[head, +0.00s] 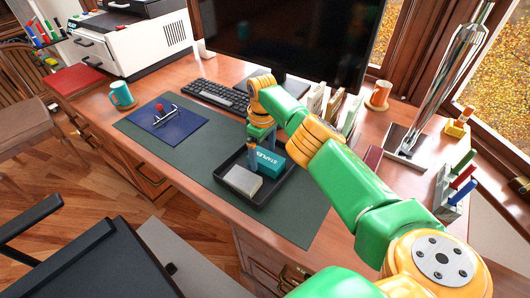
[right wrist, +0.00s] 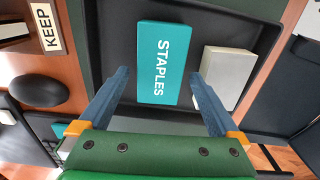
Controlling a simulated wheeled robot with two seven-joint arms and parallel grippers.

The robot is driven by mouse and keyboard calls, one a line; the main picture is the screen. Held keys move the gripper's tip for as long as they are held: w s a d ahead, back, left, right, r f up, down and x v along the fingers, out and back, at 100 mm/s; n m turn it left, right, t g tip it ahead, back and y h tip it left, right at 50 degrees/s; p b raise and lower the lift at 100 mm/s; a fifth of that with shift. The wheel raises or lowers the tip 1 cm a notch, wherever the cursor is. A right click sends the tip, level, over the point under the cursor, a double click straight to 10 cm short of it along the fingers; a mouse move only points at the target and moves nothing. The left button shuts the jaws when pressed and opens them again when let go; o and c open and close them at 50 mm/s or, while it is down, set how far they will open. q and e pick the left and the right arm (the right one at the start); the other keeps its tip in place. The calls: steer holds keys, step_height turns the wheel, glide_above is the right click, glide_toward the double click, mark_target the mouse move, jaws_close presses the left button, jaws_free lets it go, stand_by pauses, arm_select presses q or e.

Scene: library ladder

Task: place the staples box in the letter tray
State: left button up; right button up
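The teal staples box (head: 270,161) is in the black letter tray (head: 262,203), beside a pale grey-white box. The staples box also shows in the right wrist view (right wrist: 161,62), within the tray's walls (right wrist: 92,40). My right gripper (head: 259,150) is over the tray at the staples box. In the right wrist view my right gripper (right wrist: 159,76) is open, one finger on each side of the box's near end, with a small gap on both sides. My left gripper is not in view.
The pale box (head: 242,180) fills the tray's near left part. The tray stands on a green desk mat (head: 190,165). A keyboard (head: 220,95) and monitor are behind, a blue folder (head: 168,125) and teal mug (head: 121,95) to the left. Books and a metal lamp stand right.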

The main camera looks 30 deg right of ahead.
mark_target(263, 156)
steer(key=shift+r, duration=0.35)
step_height(263, 156, up, 12)
steer(key=p, duration=0.1)
steer(key=shift+f, duration=0.15)
